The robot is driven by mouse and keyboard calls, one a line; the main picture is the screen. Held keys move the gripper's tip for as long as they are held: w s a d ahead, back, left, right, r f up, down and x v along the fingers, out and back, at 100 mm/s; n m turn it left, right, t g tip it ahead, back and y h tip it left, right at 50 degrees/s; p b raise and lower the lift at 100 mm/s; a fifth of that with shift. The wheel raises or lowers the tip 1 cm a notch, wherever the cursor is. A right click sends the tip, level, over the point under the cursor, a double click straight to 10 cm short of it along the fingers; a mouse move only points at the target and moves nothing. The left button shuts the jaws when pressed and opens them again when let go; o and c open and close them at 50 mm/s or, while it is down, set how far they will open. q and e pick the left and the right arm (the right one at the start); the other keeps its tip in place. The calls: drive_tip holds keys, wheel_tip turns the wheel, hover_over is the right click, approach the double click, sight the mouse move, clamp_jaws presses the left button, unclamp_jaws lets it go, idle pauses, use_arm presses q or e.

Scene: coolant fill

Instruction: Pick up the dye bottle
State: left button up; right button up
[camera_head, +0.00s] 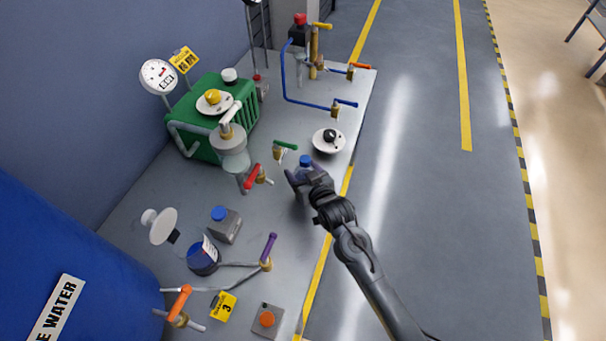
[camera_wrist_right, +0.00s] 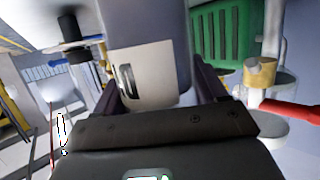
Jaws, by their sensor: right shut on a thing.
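My right gripper (camera_head: 301,180) is shut on a bottle with a blue cap (camera_head: 305,160), which I take for the dye bottle. In the right wrist view the pale grey bottle (camera_wrist_right: 182,45) stands between the two dark fingers (camera_wrist_right: 160,92). It has a cream label with a black mark facing the camera. Its body is mostly hidden by the gripper in the head view. I cannot tell whether its base touches the bench. My left gripper is not in view.
A green valve handle (camera_head: 285,145), a red one (camera_head: 252,177) and a white disc with a black knob (camera_head: 329,141) are close by on the grey bench (camera_head: 300,235). A grey blue-capped container (camera_head: 225,228) and a green machine (camera_head: 240,95) stand left. Open floor lies right.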

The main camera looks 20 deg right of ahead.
sight(307, 169)
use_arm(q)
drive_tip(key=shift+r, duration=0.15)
use_arm(e)
drive_tip(key=shift+r, duration=0.8)
use_arm(q)
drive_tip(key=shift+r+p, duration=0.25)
drive_tip(key=shift+p, duration=0.1)
use_arm(e)
wheel_tip(307, 169, up, 2)
drive_tip(key=shift+w+r, duration=0.1)
drive_tip(key=shift+r, duration=0.1)
use_arm(q)
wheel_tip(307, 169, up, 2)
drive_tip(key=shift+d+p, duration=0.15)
drive_tip(key=shift+p, duration=0.85)
use_arm(e)
drive_tip(key=s+d+r, duration=0.7)
drive_tip(key=d, duration=0.2)
drive_tip(key=shift+d, duration=0.25)
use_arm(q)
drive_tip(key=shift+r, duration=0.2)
